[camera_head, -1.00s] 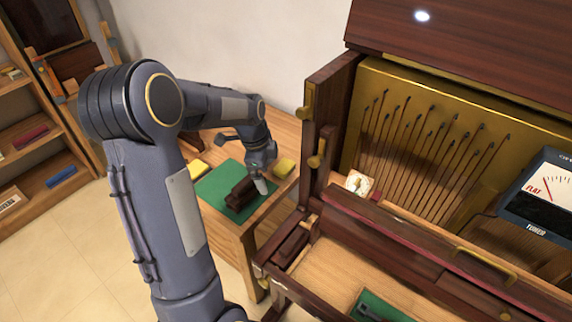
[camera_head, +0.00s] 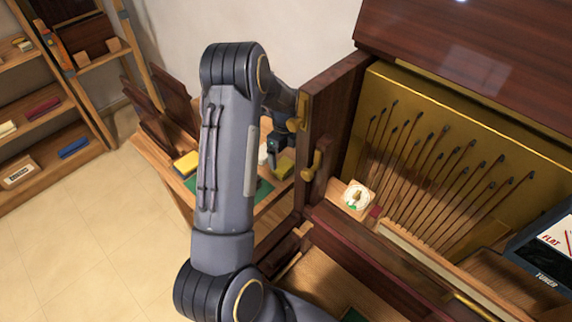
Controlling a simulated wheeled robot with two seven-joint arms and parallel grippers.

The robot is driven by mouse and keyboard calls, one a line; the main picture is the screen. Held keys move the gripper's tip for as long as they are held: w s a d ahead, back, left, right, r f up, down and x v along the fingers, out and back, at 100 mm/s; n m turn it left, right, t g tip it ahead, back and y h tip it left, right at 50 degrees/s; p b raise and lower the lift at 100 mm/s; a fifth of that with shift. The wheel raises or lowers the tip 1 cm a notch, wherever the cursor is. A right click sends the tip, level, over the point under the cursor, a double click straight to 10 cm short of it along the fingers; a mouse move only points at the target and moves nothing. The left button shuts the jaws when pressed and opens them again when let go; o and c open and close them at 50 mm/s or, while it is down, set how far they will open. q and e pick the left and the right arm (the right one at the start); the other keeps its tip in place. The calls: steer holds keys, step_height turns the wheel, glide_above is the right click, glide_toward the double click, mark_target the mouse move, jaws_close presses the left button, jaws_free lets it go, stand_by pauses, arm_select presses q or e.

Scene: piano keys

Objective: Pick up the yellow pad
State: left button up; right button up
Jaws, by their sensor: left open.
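A yellow pad (camera_head: 284,168) lies on the small wooden side table, right of my left arm and beside a green mat (camera_head: 265,189). My left gripper (camera_head: 271,158) is open just behind and above this pad. Its fingertips are small and partly hidden, so I cannot tell whether they touch the pad. Another yellow pad (camera_head: 186,164) lies on the table left of my arm. My left arm hides most of the green mat and the middle of the table. My right gripper is out of view.
The piano's dark wooden side panel (camera_head: 332,115) stands close to the right of the gripper. A tuner (camera_head: 545,250) is at far right. Dark wooden boards (camera_head: 160,115) stand at the table's back left.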

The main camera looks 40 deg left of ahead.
mark_target(283, 165)
arm_select(q)
steer(key=shift+s+f, duration=0.1)
steer(key=shift+f, duration=0.35)
steer(key=f, duration=0.1)
steer(key=f+p, duration=0.1)
steer(key=f, duration=0.1)
steer(key=shift+w+a+f+p, duration=0.2)
steer(key=shift+a+f+p, duration=0.1)
steer(key=shift+f+p, duration=0.1)
steer(key=shift+f, duration=0.45)
steer(key=c, duration=1)
steer(key=shift+c, duration=0.2)
